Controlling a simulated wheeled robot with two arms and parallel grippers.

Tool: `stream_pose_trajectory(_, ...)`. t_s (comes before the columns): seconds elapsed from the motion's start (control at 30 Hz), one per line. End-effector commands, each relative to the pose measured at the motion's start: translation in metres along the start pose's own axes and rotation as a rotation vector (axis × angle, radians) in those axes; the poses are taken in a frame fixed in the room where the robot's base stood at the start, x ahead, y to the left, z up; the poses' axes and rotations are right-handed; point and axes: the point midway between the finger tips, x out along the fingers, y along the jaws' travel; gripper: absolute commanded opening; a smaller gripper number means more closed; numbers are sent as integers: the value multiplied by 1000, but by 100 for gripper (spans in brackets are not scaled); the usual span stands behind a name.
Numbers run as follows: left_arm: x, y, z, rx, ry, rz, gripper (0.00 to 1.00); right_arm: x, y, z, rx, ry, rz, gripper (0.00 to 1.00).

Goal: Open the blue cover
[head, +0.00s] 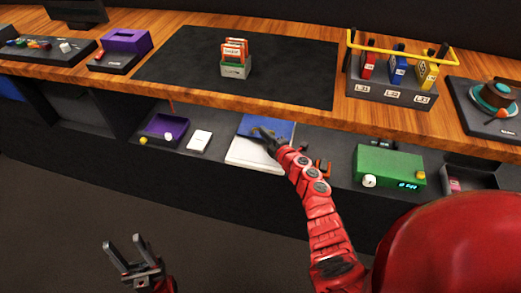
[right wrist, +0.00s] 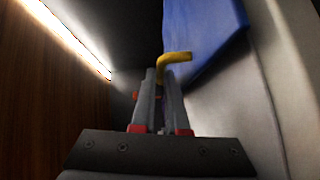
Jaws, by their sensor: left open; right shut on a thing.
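The blue cover (head: 252,124) lies over the back part of a white panel (head: 255,155) on the lower shelf in the head view. It also shows in the right wrist view (right wrist: 200,35), tilted beside the fingers. My right gripper (head: 264,136) is over the cover's edge. In the right wrist view, my right gripper (right wrist: 162,75) is shut on a bent yellow handle (right wrist: 177,58) beside the blue cover. The handle's lower part is hidden between the fingers. My left gripper (head: 123,243) is open and empty at the lower left, away from the shelf.
The wooden counter (head: 190,92) overhangs the shelf behind my right gripper. A white box (head: 199,141) and a purple tray (head: 163,128) lie left of the panel. A green box (head: 388,165) stands to the right.

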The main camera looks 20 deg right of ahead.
Motion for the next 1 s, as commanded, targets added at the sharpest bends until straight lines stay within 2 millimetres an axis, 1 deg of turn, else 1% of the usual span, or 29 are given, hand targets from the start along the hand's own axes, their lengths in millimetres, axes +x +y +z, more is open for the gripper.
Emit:
stream_pose_trajectory(0.03,-10,0,2,0,0,0,50,8,-1,8,-2,-2,3,0)
stream_pose_trajectory(0.2,-22,1,4,0,0,0,50,25,5,25,0,-2,2,0)
stream_pose_trajectory(0.3,-27,1,4,0,0,0,50,31,6,32,0,-2,0,0)
stream_pose_trajectory(0.5,-31,2,5,0,0,0,50,38,10,38,1,0,-1,0)
stream_pose_trajectory(0.87,-30,2,5,0,0,0,50,38,10,38,-1,0,-2,0)
stream_pose_trajectory(0.9,-30,2,5,0,0,0,50,38,10,38,-1,0,-1,17)
stream_pose_trajectory(0.93,-30,2,5,0,0,0,50,38,10,38,-1,0,-1,23)
stream_pose_trajectory(0.97,-30,2,5,0,0,0,50,38,10,38,-1,0,-1,25)
stream_pose_trajectory(1.0,-30,2,5,0,0,0,50,38,10,38,-1,1,-1,25)
